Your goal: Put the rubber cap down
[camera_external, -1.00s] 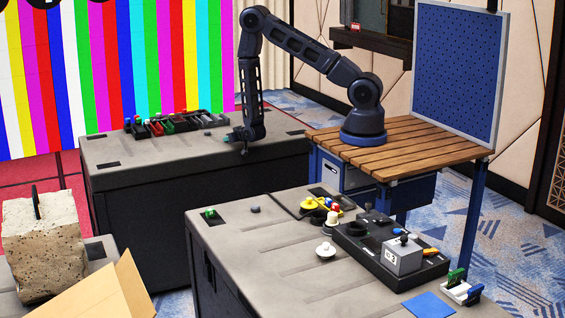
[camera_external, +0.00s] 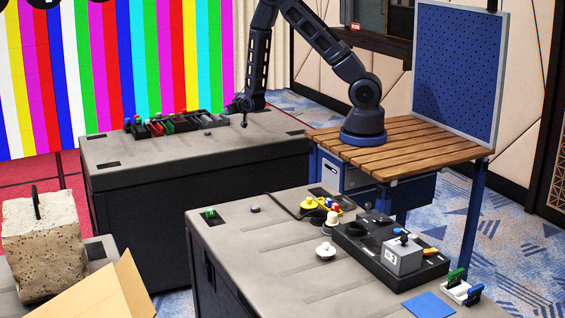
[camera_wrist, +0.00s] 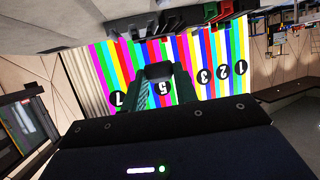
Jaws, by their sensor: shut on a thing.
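My gripper (camera_external: 240,106) is above the far grey bench (camera_external: 170,152), near its right half, clear of the top. In the wrist view my gripper (camera_wrist: 160,80) is shut on a small dark grey piece (camera_wrist: 158,71) between its fingertips, which looks like the rubber cap. The fingers hide part of it. In the external view the held piece is too small and dark to make out. A separate small dark piece (camera_external: 208,133) lies on the far bench, left of my gripper.
A dark sectioned tray (camera_external: 172,127) with coloured items stands at the far bench's back left. The far bench's front is mostly clear.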

